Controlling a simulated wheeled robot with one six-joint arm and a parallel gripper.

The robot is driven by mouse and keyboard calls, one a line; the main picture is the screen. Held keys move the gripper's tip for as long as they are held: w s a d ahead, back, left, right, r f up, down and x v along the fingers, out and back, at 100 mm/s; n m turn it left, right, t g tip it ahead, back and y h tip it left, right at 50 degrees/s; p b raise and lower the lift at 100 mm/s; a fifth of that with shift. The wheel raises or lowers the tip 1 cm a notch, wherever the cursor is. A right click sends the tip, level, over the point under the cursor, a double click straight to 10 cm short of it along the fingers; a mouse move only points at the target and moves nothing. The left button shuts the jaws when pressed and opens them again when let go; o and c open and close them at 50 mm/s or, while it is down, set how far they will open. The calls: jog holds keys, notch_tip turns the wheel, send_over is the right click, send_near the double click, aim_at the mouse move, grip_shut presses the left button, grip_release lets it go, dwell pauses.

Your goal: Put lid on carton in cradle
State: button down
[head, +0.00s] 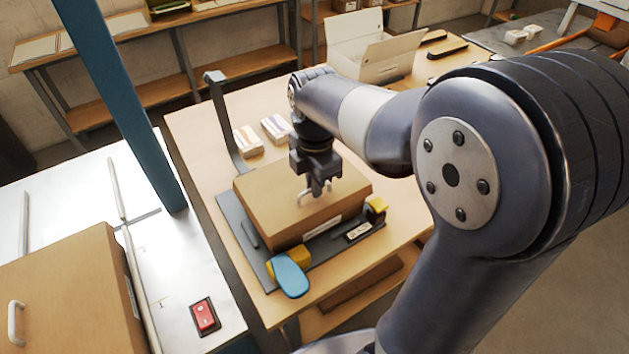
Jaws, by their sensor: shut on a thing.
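A brown carton (280,236) sits in a dark cradle (243,246) with yellow corner blocks, on the wooden table. A flat brown lid (268,188) with a pale handle (304,201) covers the carton's top. My gripper (318,192) points down over the lid and is shut on the handle. The lid looks level and lined up with the carton's sides. I cannot tell from this view whether it is fully seated or a small gap is left. The fingers hide part of the handle.
Another brown box (65,290) with a handle stands on the pale bench at left, near a red switch (205,316). A blue post (130,100) rises there. A blue paddle-shaped thing (290,276) is at the cradle's front. An open white box (372,50) stands behind.

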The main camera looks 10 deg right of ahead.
jog(key=shift+f, duration=0.15)
jog(key=shift+f+b, duration=0.35)
jog(key=shift+f, duration=0.15)
jog(key=shift+f, duration=0.1)
jog(key=c, duration=1)
grip_release()
jog(key=shift+r+p, duration=3.1)
jog(key=shift+r, duration=0.5)
